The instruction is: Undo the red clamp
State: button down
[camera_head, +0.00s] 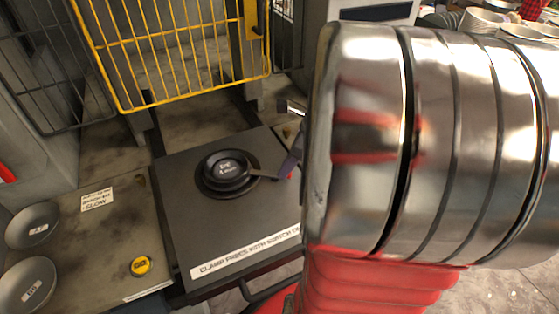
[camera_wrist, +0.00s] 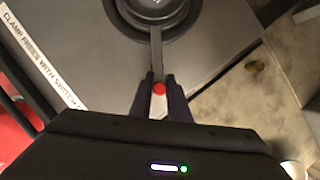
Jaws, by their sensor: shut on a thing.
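The red clamp shows as a round red tip (camera_wrist: 159,88) on a grey lever (camera_wrist: 156,50) in the wrist view. The lever runs up to a dark round bowl (camera_wrist: 158,8), cut off by the top edge. My gripper (camera_wrist: 158,82) has one finger on each side of the lever's red end and is shut on it. In the head view the small dark bowl (camera_head: 228,168) sits on a round base on a dark grey platform (camera_head: 180,205). The lever reaches right from it to my gripper (camera_head: 289,168), which my arm partly hides.
A label (camera_head: 245,252) on the platform reads "CLAMP FREES WITH SWITCH O…", its end hidden. A yellow GO button (camera_head: 140,267) and two grey bowls (camera_head: 33,225) (camera_head: 27,285) are at left. A raised yellow wire gate (camera_head: 170,50) stands behind. Stacked plates (camera_head: 485,22) are at far right.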

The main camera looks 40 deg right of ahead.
jog(key=shift+d+n, duration=0.1)
jog(key=shift+n, duration=0.2)
jog(key=n, duration=0.2)
jog(key=w+d+n+g+y, duration=0.1)
jog(key=shift+n, duration=0.4)
jog(key=n, duration=0.2)
jog(key=w+n+g+y, duration=0.1)
jog(key=n+g, duration=0.1)
jog(key=n, duration=0.1)
jog(key=shift+w+d+n, duration=0.2)
jog(key=shift+w+n, duration=0.1)
jog(key=shift+w, duration=0.05)
jog(key=n, duration=0.1)
jog(key=w+n+g, duration=0.1)
jog(key=n, duration=0.1)
jog(key=n+g, duration=0.1)
jog(key=n, duration=0.1)
jog(key=shift+w+a, duration=0.15)
jog(key=shift+w, duration=0.1)
jog(key=c, duration=1.7)
grip_release()
jog(key=shift+r, duration=0.1)
